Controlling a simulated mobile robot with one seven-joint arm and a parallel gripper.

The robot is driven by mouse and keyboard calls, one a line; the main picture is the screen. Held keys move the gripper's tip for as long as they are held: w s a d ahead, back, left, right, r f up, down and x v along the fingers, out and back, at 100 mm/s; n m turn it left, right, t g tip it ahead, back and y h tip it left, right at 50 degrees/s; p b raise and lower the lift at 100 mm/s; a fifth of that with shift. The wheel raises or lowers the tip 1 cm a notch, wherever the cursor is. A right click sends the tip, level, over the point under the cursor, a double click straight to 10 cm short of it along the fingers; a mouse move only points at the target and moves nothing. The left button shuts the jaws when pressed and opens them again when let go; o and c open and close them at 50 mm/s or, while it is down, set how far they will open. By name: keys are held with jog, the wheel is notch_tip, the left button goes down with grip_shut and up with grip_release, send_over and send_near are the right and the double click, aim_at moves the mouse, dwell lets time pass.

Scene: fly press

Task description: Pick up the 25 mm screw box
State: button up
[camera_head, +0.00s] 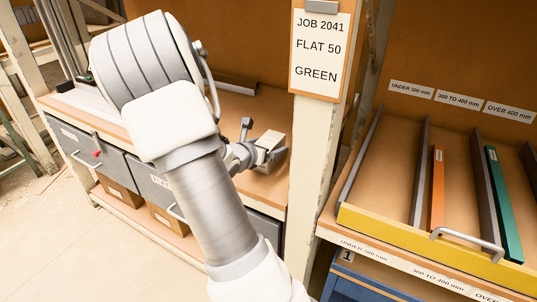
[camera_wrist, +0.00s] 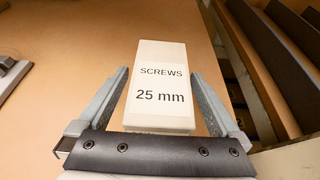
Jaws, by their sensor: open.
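The 25 mm screw box (camera_wrist: 161,82) is a pale block labelled "SCREWS 25 mm" in the wrist view. It lies on the brown bench top (camera_wrist: 105,22). My gripper (camera_wrist: 164,88) is open, with one finger on each side of the box's near part and small gaps visible between. In the head view the box (camera_head: 272,140) shows as a small pale block at my gripper (camera_head: 270,158), partly hidden by it.
A post with a job sign (camera_head: 321,48) reading "JOB 2041 FLAT 50 GREEN" stands right of my arm. Beyond it is a yellow-fronted tray (camera_head: 400,238) with dividers, an orange bar (camera_head: 437,190) and a green bar (camera_head: 503,205). Grey drawers (camera_head: 152,182) sit under the bench.

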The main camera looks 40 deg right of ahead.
grip_shut()
dwell(0.5)
